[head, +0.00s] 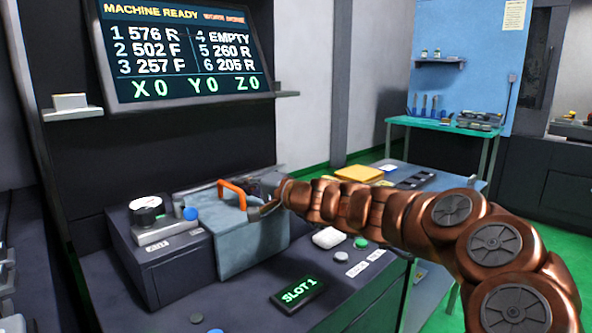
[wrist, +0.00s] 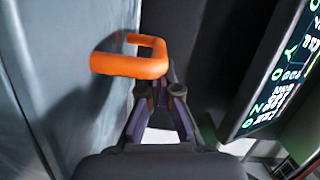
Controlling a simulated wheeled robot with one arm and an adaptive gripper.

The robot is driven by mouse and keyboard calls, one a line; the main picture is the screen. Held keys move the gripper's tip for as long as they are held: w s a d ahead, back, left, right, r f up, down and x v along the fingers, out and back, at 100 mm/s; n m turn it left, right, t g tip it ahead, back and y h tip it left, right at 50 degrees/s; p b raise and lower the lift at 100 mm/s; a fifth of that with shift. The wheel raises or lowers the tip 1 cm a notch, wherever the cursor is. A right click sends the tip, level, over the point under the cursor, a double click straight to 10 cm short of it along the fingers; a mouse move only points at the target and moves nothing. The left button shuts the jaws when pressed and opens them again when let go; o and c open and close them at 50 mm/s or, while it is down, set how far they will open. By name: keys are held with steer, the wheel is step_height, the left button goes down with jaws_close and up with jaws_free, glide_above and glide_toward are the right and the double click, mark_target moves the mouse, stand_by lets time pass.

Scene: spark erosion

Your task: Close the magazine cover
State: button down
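The magazine cover appears to be the blue-grey panel (head: 207,215) on the box at the middle of the console in the head view. An orange handle (head: 232,187) stands on it. In the wrist view the handle (wrist: 130,66) sticks out from a grey panel (wrist: 50,75) at the left. My gripper (head: 262,198) is just right of the handle. In the wrist view the fingers of my gripper (wrist: 170,88) narrow toward each other right below the handle's end. Their tips are partly hidden, so I cannot tell whether they touch or grasp it.
A screen (head: 185,50) stands above the console; its edge is close on the right in the wrist view (wrist: 280,80). A dark unit with a dial (head: 148,208) stands left of the box. A white block (head: 328,238) and a SLOT 1 display (head: 299,293) are in front.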

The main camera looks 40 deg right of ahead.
steer(key=shift+a, duration=0.35)
steer(key=shift+d+r, duration=0.1)
steer(key=shift+d, duration=0.35)
steer(key=d, duration=0.1)
steer(key=d+p, duration=0.1)
steer(key=d, duration=0.2)
steer(key=shift+r, duration=0.3)
steer(key=v, duration=0.9)
steer(key=shift+s, duration=0.2)
steer(key=shift+d, duration=0.1)
